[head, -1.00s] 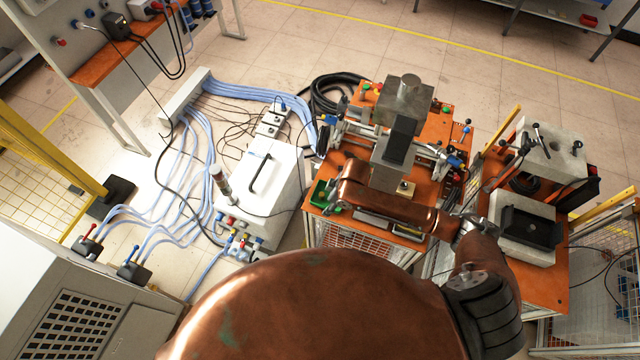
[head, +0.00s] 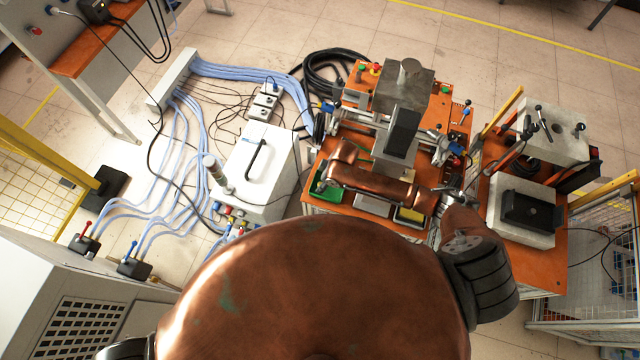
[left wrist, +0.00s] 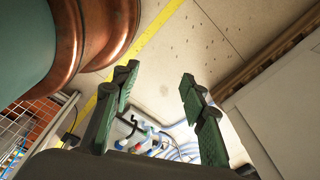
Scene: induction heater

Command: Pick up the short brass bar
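I cannot make out the short brass bar in either view. In the head view my copper-coloured right arm reaches left across the front of the orange workbench (head: 310,208). Its far end is over the bench beside a green tray (head: 318,190), and the right gripper does not show. A yellow-topped tray (head: 409,215) lies at the bench's front edge, partly behind that arm. In the left wrist view my left gripper (left wrist: 160,84) is open and empty, its green-padded fingers spread above the floor, away from the bench. Only a dark bit of my left arm shows at the bottom of the head view.
A grey metal block assembly (head: 405,85) stands on the bench behind the right arm. A white box with a black handle (head: 262,150) and blue hoses (head: 240,70) lie left. A second orange bench with pale blocks (head: 530,200) stands right. A yellow fence (head: 40,165) is far left.

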